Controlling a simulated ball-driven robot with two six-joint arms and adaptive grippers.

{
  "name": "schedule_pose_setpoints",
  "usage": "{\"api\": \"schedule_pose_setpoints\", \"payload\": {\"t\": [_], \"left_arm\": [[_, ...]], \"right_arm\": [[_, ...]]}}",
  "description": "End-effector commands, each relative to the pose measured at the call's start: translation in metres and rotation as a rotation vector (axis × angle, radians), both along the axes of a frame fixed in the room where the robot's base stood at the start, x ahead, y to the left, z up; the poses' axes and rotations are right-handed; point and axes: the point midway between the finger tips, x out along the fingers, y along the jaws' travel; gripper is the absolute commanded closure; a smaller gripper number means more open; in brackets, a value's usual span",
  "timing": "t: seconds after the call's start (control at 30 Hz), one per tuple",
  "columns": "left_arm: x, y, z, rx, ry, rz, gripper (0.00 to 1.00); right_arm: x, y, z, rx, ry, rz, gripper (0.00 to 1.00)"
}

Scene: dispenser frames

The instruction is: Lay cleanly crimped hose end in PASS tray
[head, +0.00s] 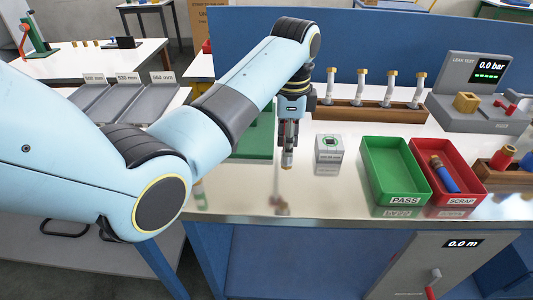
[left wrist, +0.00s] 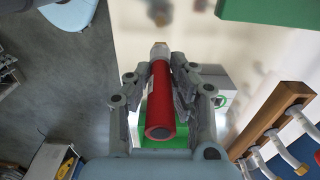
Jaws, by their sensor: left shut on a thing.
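My left gripper (head: 288,147) is shut on a short red hose end (left wrist: 164,108). The hose end has a silvery metal tip (head: 287,160) that points down and hangs above the shiny bench top. In the left wrist view the hose lies between the two fingers (left wrist: 165,75), with its cut end toward the camera. How clean the crimp is cannot be told. The green PASS tray (head: 407,200) stands to the right of the gripper and is empty. My right gripper is not in view.
A small grey box (head: 329,150) stands between gripper and PASS tray. The red SCRAP tray (head: 470,189) holds a blue hose end (head: 444,175). Behind are a wooden rack (head: 370,112) with several fittings and a leak tester (head: 475,85). A green base (head: 257,140) is behind my arm.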

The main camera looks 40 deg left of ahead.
Motion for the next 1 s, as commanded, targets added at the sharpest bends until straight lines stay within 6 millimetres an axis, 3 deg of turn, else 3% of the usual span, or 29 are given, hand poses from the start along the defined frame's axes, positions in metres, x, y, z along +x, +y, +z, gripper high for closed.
{"api": "schedule_pose_setpoints", "payload": {"t": [0.13, 0.33, 1.0], "left_arm": [[0.009, -0.031, 0.018, -0.004, -0.003, -0.003, 1.00], [0.015, -0.052, 0.033, 0.000, -0.001, 0.000, 1.00], [0.016, -0.056, 0.059, 0.001, -0.001, 0.000, 1.00]], "right_arm": [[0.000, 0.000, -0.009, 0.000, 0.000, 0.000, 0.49], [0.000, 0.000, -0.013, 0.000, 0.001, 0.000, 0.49], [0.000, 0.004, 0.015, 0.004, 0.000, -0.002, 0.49]]}}
